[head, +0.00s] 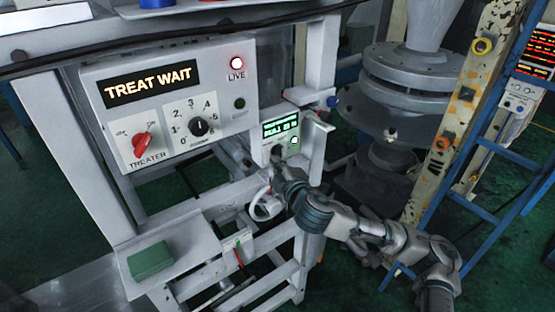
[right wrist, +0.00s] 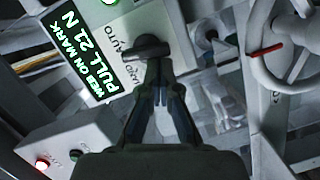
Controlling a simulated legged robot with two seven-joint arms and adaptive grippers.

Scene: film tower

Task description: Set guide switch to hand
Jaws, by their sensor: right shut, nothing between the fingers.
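The guide box is a pale panel (head: 270,152) with a green-lit display, on the frame right of the treater panel. In the right wrist view its display (right wrist: 88,55) reads "WEB ON MARK PULL 21 N". Beside it is a dark switch knob (right wrist: 145,46) with the labels AUTO and HAND; which one it points to I cannot tell. My right gripper (head: 278,168) is just below the box. Its shut fingers (right wrist: 157,70) are at the knob with nothing held; whether they touch it I cannot tell. My left gripper is out of view.
The treater panel (head: 221,133) has a red switch, a black dial and a lit LIVE lamp. A white handwheel (head: 264,206) is close beside my right gripper. A green block (head: 150,260) lies on a shelf lower left. A blue ladder (head: 483,160) stands at right.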

